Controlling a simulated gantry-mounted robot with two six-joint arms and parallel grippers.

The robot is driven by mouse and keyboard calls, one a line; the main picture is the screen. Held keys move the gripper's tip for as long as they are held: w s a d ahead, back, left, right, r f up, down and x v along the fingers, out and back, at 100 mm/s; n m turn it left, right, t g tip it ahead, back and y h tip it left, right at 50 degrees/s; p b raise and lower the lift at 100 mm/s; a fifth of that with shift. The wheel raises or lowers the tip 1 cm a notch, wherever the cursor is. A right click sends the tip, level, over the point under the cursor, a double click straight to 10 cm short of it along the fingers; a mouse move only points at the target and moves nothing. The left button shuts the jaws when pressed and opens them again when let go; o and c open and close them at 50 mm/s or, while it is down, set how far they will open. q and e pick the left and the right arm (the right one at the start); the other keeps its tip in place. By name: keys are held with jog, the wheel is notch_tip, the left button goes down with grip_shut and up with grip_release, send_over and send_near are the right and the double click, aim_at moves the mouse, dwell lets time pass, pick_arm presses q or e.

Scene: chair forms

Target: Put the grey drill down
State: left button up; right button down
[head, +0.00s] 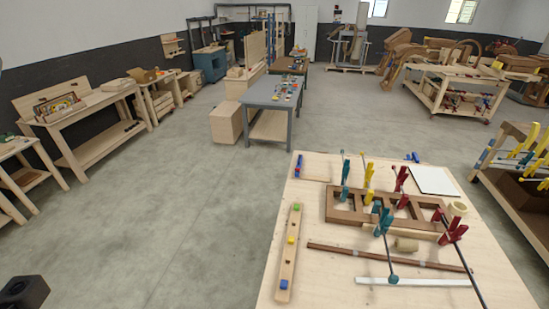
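I cannot make out a grey drill anywhere in the head view. The near workbench (325,243) holds a brown wooden frame (345,216) with red, yellow and teal clamps on and around it. Neither gripper's fingers show. A dark blocky part cuts into the lower left corner; it looks like a piece of my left arm, and whether it holds anything is hidden. My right arm is not in view.
On the bench lie a strip with coloured blocks (291,240), a dark wooden bar (385,256), a white bar (413,282), a white sheet (434,180) and a wooden cylinder (406,244). A grey table (262,94) stands behind. The floor (170,210) to the left is clear.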

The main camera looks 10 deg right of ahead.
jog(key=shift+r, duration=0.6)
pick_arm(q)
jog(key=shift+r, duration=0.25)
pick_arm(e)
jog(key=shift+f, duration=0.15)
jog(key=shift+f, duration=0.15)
